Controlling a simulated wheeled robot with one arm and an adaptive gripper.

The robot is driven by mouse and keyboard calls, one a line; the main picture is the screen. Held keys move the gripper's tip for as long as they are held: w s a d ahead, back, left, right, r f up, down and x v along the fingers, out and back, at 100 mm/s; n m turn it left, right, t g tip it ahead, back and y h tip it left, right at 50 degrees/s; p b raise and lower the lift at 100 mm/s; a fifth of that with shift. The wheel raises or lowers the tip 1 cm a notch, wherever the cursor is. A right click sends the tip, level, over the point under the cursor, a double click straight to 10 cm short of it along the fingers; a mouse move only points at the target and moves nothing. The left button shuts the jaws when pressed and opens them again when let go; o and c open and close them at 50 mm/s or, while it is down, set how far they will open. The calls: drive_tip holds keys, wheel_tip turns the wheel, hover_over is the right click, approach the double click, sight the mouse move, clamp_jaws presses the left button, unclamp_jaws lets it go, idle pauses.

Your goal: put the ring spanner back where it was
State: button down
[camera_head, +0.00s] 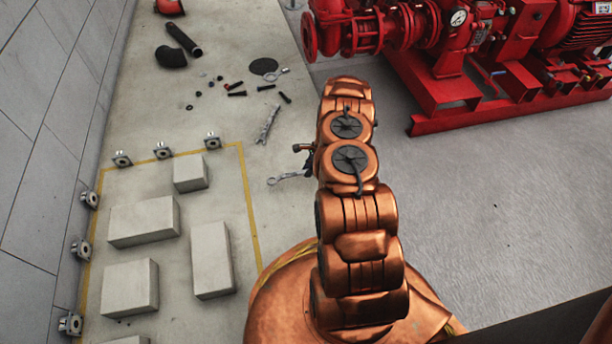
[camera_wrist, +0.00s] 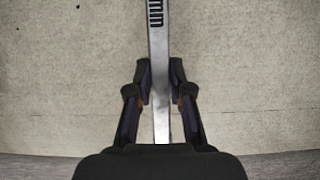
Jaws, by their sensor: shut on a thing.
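In the wrist view my gripper (camera_wrist: 159,82) is shut on the shaft of a flat silver spanner (camera_wrist: 158,40) with dark markings. The shaft runs from the top edge down between the fingers; its far end is out of view. In the head view my gripper is mostly hidden behind my copper arm, with a dark bit of it (camera_head: 309,160) showing at the arm's left side. A silver spanner end (camera_head: 286,178) shows just left of it, probably the held one. Its ring shape is too small to tell for sure.
Another spanner (camera_head: 267,124) lies on the concrete, and one more (camera_head: 277,73) near a dark disc (camera_head: 263,66). Several bolts and black pipe pieces (camera_head: 184,39) lie farther back. Pale blocks (camera_head: 144,221) stand inside a yellow line at left. A red pumpset (camera_head: 450,60) stands at back right.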

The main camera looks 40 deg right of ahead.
sight(306, 180)
drive_tip(key=shift+d+b+x, duration=0.15)
drive_tip(key=shift+b+x, duration=0.4)
drive_tip(key=shift+x, duration=0.35)
drive_tip(key=shift+d+b+x, duration=0.1)
drive_tip(key=shift+b+x, duration=0.4)
drive_tip(key=shift+x, duration=0.4)
drive_tip(key=shift+f, duration=0.3)
drive_tip(key=c, duration=1.1)
unclamp_jaws()
drive_tip(key=shift+o, duration=0.2)
